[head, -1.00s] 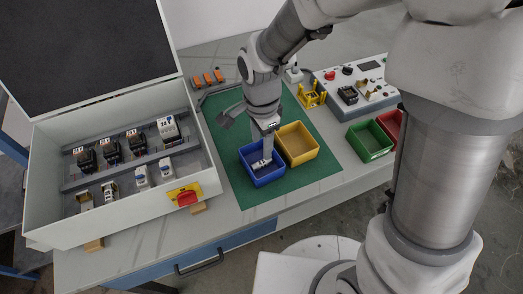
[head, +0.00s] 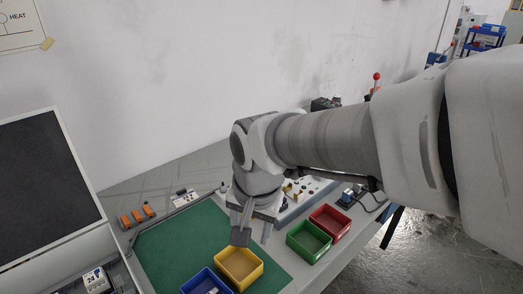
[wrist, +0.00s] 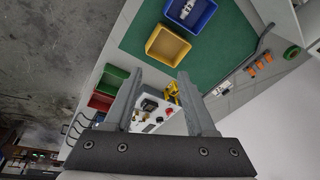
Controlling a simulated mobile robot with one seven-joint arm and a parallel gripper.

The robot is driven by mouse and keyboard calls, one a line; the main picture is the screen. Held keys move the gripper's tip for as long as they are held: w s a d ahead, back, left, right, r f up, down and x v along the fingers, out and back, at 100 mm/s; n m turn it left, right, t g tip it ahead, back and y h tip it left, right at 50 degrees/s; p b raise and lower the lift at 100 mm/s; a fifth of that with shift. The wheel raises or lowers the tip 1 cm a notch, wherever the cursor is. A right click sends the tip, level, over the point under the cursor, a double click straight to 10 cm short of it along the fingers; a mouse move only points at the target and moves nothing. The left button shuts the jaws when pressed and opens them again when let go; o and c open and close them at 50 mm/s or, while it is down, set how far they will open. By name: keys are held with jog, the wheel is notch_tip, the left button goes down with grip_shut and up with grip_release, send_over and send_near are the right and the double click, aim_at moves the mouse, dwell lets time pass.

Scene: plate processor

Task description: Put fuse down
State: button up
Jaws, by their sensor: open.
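The fuse (wrist: 186,9), a small white piece, lies in the blue bin (wrist: 206,18) at the top of the wrist view. In the head view, the blue bin (head: 196,284) is cut by the bottom edge, and only part of the fuse (head: 212,290) shows. My gripper (head: 255,234) is open and empty, raised above the bench near the yellow bin. The wrist view shows its two fingers (wrist: 159,75) spread apart with nothing between them.
The yellow bin (head: 238,266) stands beside the blue bin on the green mat (head: 185,240). Green (head: 309,241) and red (head: 331,222) bins stand to the right. Orange pieces (head: 137,215) sit at the back left. A control panel (wrist: 150,112) lies beyond the mat.

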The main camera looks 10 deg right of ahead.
jog(key=s+d+r+n+t, duration=0.3)
jog(key=s+d+r+n, duration=0.2)
jog(key=d, duration=0.4)
jog(key=shift+s+r+n+h, duration=0.3)
jog(key=shift+s+r, duration=0.15)
jog(key=shift+s, duration=0.65)
jog(key=shift+d+r, duration=0.1)
